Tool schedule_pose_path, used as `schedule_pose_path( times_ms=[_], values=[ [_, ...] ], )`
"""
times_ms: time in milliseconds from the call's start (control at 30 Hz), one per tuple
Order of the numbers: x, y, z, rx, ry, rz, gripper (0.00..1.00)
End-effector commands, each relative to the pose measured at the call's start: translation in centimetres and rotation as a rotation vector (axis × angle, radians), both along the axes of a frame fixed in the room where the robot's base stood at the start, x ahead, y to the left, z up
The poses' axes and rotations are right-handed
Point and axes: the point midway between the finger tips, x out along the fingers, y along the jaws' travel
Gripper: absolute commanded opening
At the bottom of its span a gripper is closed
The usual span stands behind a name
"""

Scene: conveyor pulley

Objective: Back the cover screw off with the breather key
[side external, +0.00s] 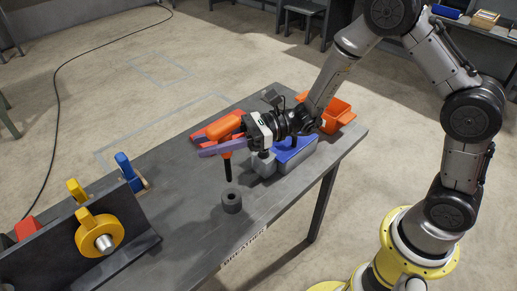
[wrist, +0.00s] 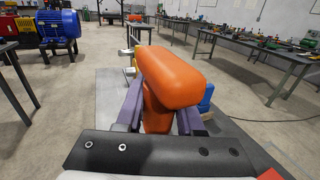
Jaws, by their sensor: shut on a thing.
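The key has a fat orange T-shaped handle (side external: 224,125) and a dark shaft (side external: 228,168) pointing down. My gripper (side external: 222,142) is shut on the handle, its purple fingers on either side of it. The key hangs above the table, roughly upright, apart from the grey ring-shaped holder (side external: 231,201) near the "BREATHER" label (side external: 245,244). In the wrist view the handle (wrist: 172,78) fills the middle between the fingers and hides the shaft. A yellow round cover (side external: 99,234) with a silver hub sits on the dark housing at left. I cannot make out the screw.
A blue upright piece (side external: 128,170) stands behind the housing (side external: 45,262). A red tray (side external: 203,132) lies behind the key. The tabletop between housing and holder is clear.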

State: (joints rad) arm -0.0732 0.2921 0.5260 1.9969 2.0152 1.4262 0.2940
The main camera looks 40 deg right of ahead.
Motion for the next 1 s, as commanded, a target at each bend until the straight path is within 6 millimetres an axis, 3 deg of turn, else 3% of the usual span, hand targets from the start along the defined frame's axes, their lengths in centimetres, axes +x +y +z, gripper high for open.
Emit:
schedule_pose_path(
  times_ms=[567, 1000],
  values=[
    [0.0, 0.0, 0.1, 0.001, -0.001, 0.0, 0.0],
    [0.0, 0.0, 3.8, 0.0, -0.004, 0.0, 0.0]
  ],
)
